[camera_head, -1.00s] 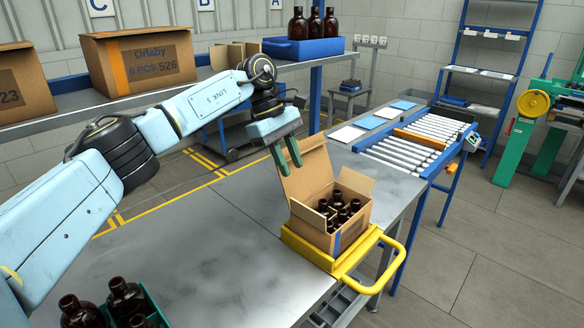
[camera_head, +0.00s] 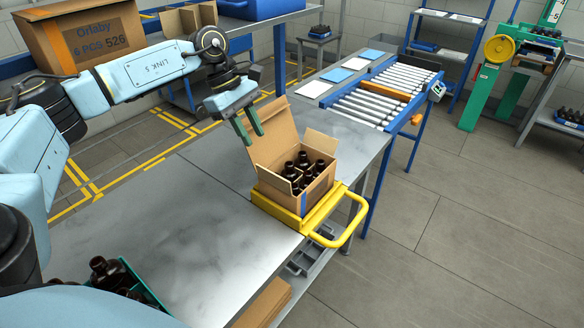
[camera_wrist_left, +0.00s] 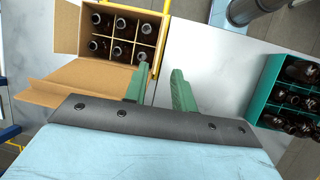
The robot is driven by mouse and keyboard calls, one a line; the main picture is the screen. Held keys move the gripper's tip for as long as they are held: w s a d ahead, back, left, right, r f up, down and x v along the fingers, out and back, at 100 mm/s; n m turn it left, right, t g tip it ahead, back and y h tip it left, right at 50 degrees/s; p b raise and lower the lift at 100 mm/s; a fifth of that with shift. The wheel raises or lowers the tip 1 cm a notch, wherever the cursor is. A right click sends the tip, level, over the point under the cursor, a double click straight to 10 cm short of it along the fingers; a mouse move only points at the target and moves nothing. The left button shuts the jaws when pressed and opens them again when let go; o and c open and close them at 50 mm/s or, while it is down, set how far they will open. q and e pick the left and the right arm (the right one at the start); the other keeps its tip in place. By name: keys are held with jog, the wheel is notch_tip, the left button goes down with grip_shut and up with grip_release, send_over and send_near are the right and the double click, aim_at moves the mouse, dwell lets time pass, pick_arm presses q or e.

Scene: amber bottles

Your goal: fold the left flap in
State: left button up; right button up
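An open cardboard box (camera_head: 312,191) holds several dark amber bottles (camera_head: 303,170) in divider cells. Its tall flap (camera_head: 272,138) leans up and outward at the back left; in the left wrist view this flap (camera_wrist_left: 85,82) spreads below the opening. A shorter flap (camera_head: 321,143) stands up at the right.
The box sits in a yellow tray (camera_head: 277,207) with a handle (camera_head: 352,228) on the grey table (camera_head: 190,215). A teal crate (camera_head: 146,284) of bottles is at the near left. A roller conveyor (camera_head: 380,95) lies behind. The table's middle is clear.

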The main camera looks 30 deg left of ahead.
aim_at(274, 174)
pick_arm(q)
jog(key=p+x, duration=0.1)
jog(key=x, duration=1.2)
grip_shut()
